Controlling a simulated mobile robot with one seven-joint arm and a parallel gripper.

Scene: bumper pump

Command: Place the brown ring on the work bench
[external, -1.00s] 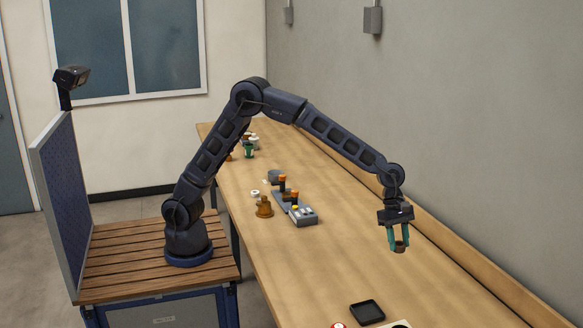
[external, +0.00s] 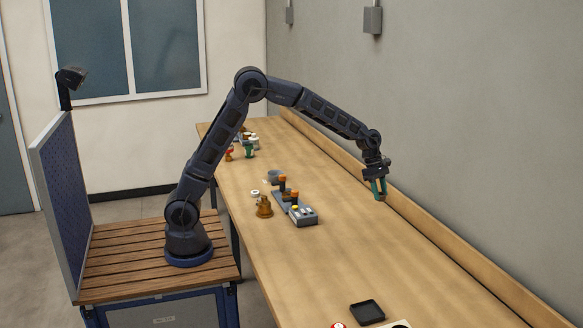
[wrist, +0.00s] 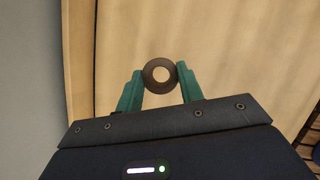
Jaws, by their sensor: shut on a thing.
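The brown ring (wrist: 148,76) is between the teal fingers of my gripper (wrist: 159,80) in the wrist view, and the gripper is shut on it. Its hole faces the camera, and bench wood shows beyond it. In the external view my gripper (external: 379,188) is near the wall side of the work bench (external: 350,255), over its right half. The ring is mostly hidden there behind the fingers. I cannot tell exactly how high it is above the bench top.
A grey box with buttons (external: 303,216), an amber-brown piece (external: 264,206) and a grey cup-like part (external: 273,176) stand mid-bench. A black tray (external: 367,312) lies at the near end. Several small items cluster at the far end. The bench between the gripper and the tray is clear.

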